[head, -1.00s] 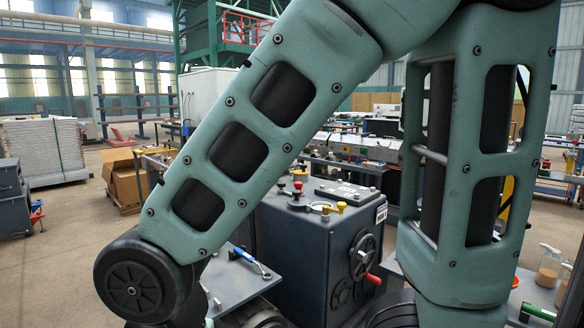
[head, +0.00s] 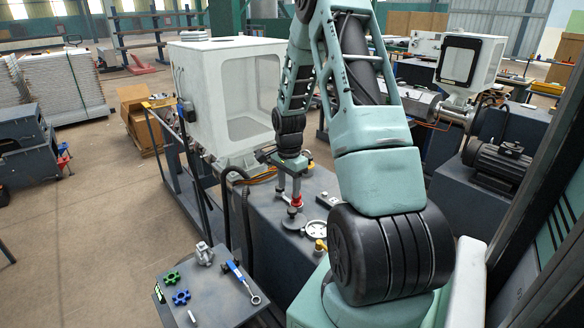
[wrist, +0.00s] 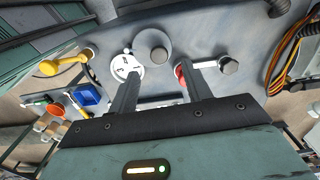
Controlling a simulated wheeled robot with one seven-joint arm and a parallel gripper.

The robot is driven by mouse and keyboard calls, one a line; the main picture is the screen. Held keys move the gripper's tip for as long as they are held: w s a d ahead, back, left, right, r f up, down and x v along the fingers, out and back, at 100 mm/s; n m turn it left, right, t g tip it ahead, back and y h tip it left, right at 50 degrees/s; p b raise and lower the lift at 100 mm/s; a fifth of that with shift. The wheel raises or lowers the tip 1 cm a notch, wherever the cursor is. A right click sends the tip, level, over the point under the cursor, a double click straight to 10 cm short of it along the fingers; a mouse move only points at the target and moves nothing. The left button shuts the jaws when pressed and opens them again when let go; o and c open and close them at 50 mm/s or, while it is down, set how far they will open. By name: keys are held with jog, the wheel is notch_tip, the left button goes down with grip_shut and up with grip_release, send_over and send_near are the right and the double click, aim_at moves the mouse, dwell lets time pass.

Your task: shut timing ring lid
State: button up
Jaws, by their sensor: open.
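The timing ring appears to be the white marked disc (head: 316,229) on top of the dark machine housing; it also shows in the wrist view (wrist: 126,66). A grey round disc (wrist: 153,47), which looks like its lid, sits beside the white disc, leaving the white face uncovered; the head view shows it too (head: 293,219). I cannot make out its hinge. My gripper (head: 289,187) points down above the housing, near the grey disc. In the wrist view its two fingers (wrist: 158,76) are apart with nothing held between them.
A red-collared post (head: 297,200) stands close to my gripper, near the right finger in the wrist view. A yellow knob (head: 320,246) is at the housing's front. A side table (head: 215,297) holds a blue-handled tool (head: 238,275) and small parts. A pale cabinet (head: 225,90) stands behind.

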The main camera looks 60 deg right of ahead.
aim_at(292, 210)
jog(key=shift+s+d+f+m, duration=0.1)
jog(key=shift+s+d+m, duration=0.25)
jog(key=shift+d, duration=0.1)
jog(key=shift+f, duration=0.3)
notch_tip(292, 210, down, 8)
jog(key=b, duration=0.6)
jog(key=shift+r, duration=0.25)
jog(key=shift+f, duration=0.1)
jog(key=c, duration=0.7)
jog(key=shift+o, duration=0.2)
